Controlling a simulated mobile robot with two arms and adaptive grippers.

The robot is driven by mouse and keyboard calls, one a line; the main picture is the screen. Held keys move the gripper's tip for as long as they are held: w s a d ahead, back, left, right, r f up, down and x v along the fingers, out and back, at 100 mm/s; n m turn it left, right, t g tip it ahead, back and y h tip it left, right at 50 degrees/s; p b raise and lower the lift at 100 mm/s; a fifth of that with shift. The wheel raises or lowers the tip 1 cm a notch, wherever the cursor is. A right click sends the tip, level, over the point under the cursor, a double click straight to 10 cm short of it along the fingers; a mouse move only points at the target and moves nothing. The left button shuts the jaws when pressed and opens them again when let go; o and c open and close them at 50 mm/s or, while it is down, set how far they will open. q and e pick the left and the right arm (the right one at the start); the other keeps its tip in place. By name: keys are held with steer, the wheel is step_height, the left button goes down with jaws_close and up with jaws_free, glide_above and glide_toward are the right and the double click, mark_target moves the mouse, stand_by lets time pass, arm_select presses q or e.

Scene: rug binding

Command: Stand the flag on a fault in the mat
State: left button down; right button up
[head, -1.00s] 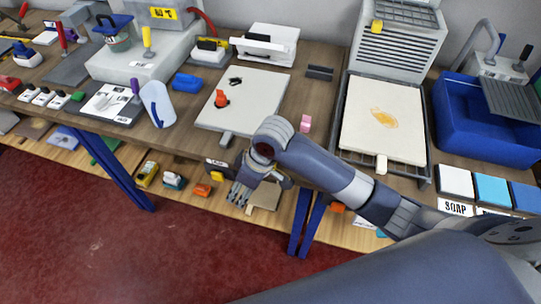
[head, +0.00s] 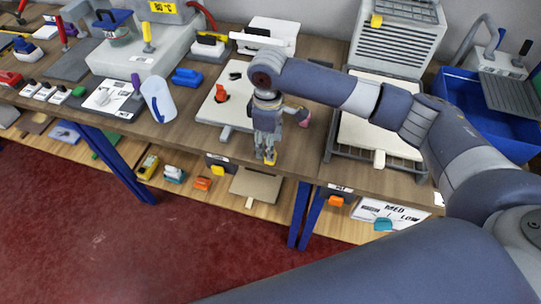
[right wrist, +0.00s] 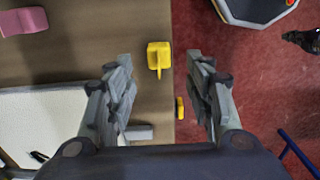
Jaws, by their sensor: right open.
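A pale mat (head: 207,112) lies on the middle of the bench, partly hidden by my right arm. Dark marks (head: 235,76) and a small orange piece (head: 220,92) show on it. Its corner (right wrist: 60,112) shows in the right wrist view, with a dark mark. A small yellow piece with a thin stem (right wrist: 158,57), possibly the flag, is at the bench's front edge. My right gripper (right wrist: 162,65) is open above it, with the piece between the fingers' lines and nothing held. It also shows in the head view (head: 267,158). My left gripper is out of view.
A pink block (right wrist: 25,20) lies on the bench near my right gripper. A second pale mat sits in a dark tray (head: 375,155) to the right. A blue bin (head: 500,130) stands far right. A lower shelf (head: 230,205) holds several small items.

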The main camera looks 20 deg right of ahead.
steer(key=shift+s+d+f+p, duration=0.1)
steer(key=shift+f+p, duration=0.35)
steer(key=shift+f, duration=1.05)
steer(key=shift+d+f+p, duration=0.1)
steer(key=shift+f+p, duration=0.35)
steer(key=shift+f, duration=1)
jaws_close()
